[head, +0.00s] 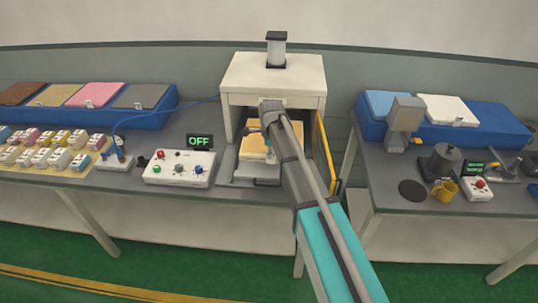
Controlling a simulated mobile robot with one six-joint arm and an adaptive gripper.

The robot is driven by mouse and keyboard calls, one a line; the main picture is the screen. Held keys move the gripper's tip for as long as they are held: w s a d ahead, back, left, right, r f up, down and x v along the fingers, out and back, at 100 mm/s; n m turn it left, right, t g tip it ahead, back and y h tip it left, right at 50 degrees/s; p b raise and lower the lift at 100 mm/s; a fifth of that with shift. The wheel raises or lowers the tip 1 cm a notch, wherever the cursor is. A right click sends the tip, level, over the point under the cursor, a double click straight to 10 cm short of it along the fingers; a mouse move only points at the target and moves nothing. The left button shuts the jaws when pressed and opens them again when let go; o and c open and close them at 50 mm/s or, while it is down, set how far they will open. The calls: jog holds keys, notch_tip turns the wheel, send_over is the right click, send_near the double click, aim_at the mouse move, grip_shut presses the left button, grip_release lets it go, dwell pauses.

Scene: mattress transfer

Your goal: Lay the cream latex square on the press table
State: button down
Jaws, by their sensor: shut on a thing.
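The cream latex square (252,148) is inside the opening of the white press (250,75), at or just over the grey press table (236,181). I cannot tell whether it touches the table. My gripper (268,141) reaches into the opening and is shut on the square. Its fingers are small, and my arm hides the right part of the square and table.
A yellow guard (328,150) stands at the press's right side. A control box (180,168) and an OFF display (199,142) are to the left. Blue racks with coloured squares stand at far left (70,119) and right (465,133).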

jog(key=w, duration=0.1)
jog(key=w+a, duration=0.1)
jog(key=w, duration=0.1)
jog(key=shift+w+a+r, duration=0.1)
jog(key=shift+w+r, duration=0.05)
dwell(0.3)
jog(key=b, duration=0.6)
send_over(268, 174)
notch_tip(268, 174, down, 6)
jog(key=shift+f, duration=0.25)
jog(key=shift+f+b, duration=1.8)
jog(key=shift+b, duration=0.15)
jog(key=shift+f, duration=0.15)
jog(key=c, duration=0.8)
grip_release()
jog(key=shift+o, duration=0.2)
